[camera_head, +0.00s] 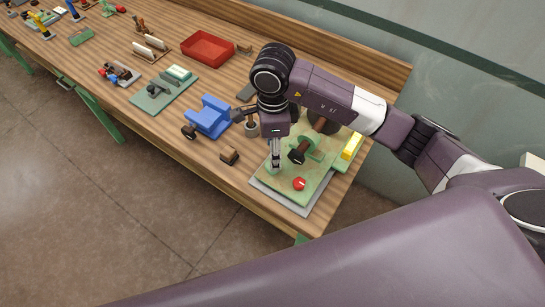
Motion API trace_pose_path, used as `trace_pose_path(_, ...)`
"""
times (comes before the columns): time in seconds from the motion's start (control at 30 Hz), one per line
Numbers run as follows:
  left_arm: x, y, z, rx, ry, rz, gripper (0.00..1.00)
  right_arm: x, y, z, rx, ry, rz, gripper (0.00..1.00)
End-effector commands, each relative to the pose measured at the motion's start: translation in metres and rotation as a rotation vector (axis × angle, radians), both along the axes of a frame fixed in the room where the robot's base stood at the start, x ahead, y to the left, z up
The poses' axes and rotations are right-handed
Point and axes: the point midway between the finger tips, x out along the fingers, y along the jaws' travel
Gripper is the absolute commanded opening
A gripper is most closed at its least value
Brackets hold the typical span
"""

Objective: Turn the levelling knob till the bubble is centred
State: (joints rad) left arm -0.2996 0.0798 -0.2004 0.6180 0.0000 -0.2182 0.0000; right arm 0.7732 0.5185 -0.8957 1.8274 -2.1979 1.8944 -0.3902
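A green plate (312,190) on a grey slab lies at the right front of the wooden bench. It bears a red round knob (299,184) near its front edge and a black-ended shaft (297,156) in a green mount. A yellow block (352,146) stands at its right side. My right gripper (275,163) points down over the plate's left part, just above or touching a small pale green round part (271,170). I cannot tell whether it grips this part. The finger gap is not visible. I cannot make out a bubble. My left gripper is not in view.
A red tray (207,49) and a green board (163,96) lie farther back. My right arm hides part of the bench's rear right.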

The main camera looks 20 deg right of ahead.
Motion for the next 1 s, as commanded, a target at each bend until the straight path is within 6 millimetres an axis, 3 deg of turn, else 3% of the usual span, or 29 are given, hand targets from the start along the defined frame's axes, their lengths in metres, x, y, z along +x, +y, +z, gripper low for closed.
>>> trace_pose_path(0.33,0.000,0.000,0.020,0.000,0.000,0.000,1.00,-0.001,0.001,-0.048,0.003,0.003,-0.002,0.49)
trace_pose_path(0.7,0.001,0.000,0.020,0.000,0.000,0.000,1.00,-0.001,0.001,-0.055,0.004,0.000,0.001,0.48)
trace_pose_path(1.0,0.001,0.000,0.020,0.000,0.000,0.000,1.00,-0.001,0.001,-0.055,0.004,0.000,0.000,0.15)
